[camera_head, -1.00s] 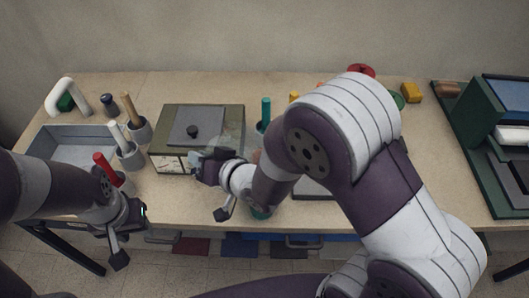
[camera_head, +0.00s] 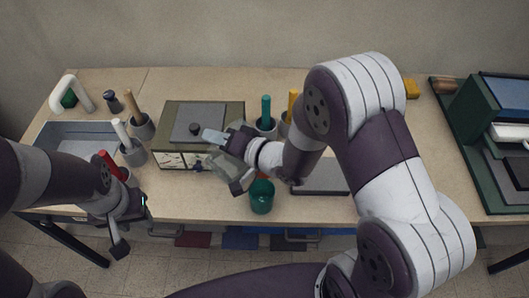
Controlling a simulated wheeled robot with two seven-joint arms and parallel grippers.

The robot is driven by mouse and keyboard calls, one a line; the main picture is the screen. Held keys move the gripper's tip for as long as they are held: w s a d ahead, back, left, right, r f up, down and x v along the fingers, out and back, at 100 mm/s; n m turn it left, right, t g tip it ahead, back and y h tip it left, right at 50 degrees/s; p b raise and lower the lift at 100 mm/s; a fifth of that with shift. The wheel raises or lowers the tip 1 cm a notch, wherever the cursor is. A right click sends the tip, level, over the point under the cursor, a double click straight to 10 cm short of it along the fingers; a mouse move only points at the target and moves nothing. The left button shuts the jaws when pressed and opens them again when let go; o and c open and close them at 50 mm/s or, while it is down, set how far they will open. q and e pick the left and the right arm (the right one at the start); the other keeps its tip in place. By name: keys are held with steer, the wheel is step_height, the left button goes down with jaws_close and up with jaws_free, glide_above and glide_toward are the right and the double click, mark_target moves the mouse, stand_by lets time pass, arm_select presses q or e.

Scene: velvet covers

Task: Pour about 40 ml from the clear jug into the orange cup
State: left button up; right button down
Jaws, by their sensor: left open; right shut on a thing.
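The clear jug (camera_head: 226,168) is see-through and hard to outline. It is in the grip of my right gripper (camera_head: 222,138), in front of the olive box, left of the teal cup (camera_head: 262,197). I cannot tell its tilt or the liquid level in it. The teal cup stands upright near the table's front edge, apart from the jug. My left gripper (camera_head: 143,203) is open and empty at the front left, near the red-handled tool.
An olive box (camera_head: 175,145) with a grey lid stands behind the jug. Pots with handled tools (camera_head: 132,150) stand left of it, beside a grey tray (camera_head: 55,137). More pots (camera_head: 267,127) stand behind my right arm. A green rack (camera_head: 463,135) fills the right end.

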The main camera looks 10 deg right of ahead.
steer(key=shift+w+d+r+m+y, duration=0.2)
steer(key=shift+d+m, duration=0.1)
steer(key=shift+d, duration=0.15)
steer(key=shift+w+d+r+m+y, duration=0.1)
steer(key=shift+w+d+m, duration=0.1)
steer(key=shift+d+m, duration=0.15)
steer(key=shift+d+r, duration=0.1)
steer(key=shift+r, duration=0.05)
steer(key=shift+s+a+f, duration=0.2)
steer(key=shift+a+f, duration=0.05)
steer(key=shift+a, duration=0.1)
steer(key=shift+s+a+r, duration=0.1)
steer(key=shift+s+a, duration=0.15)
steer(key=shift+a, duration=0.35)
steer(key=shift+a, duration=0.1)
steer(key=shift+s+r, duration=0.1)
steer(key=shift+s+a, duration=0.1)
steer(key=shift+a, duration=0.2)
